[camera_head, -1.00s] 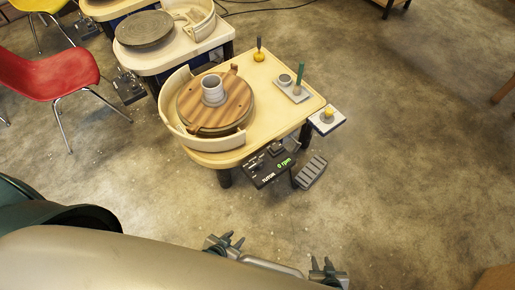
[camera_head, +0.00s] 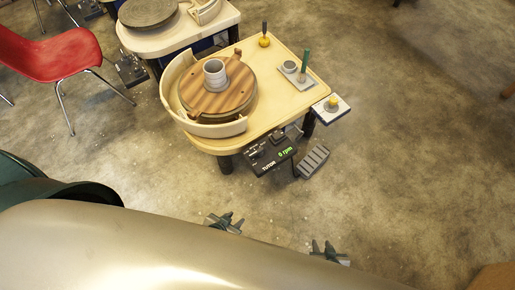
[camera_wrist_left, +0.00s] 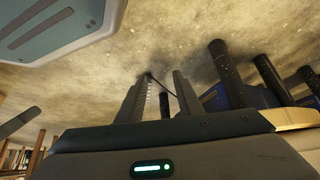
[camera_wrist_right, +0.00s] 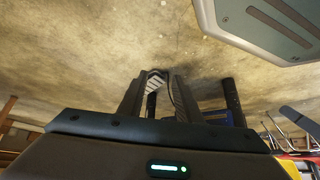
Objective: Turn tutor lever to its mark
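The black control box (camera_head: 272,157) marked TUTOR hangs at the near edge of the cream wheel table (camera_head: 270,88). Its green display appears to read 0 rpm. Small controls show on its upper face, but the lever and its mark are too small to tell apart. My left gripper (camera_head: 227,218) is open and empty, apart from the box and nearer to me. My right gripper (camera_head: 328,248) is also open and empty, nearer to me and to the right. Both wrist views show a gap between the fingers of the left gripper (camera_wrist_left: 158,92) and right gripper (camera_wrist_right: 155,90).
A grey ribbed pedal (camera_head: 313,161) is right of the box. A wooden wheel disc (camera_head: 230,98) bears a grey cylinder (camera_head: 214,73). A small side shelf (camera_head: 330,109) juts from the table's right. A red chair (camera_head: 50,58) stands left. Floor on the right is clear.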

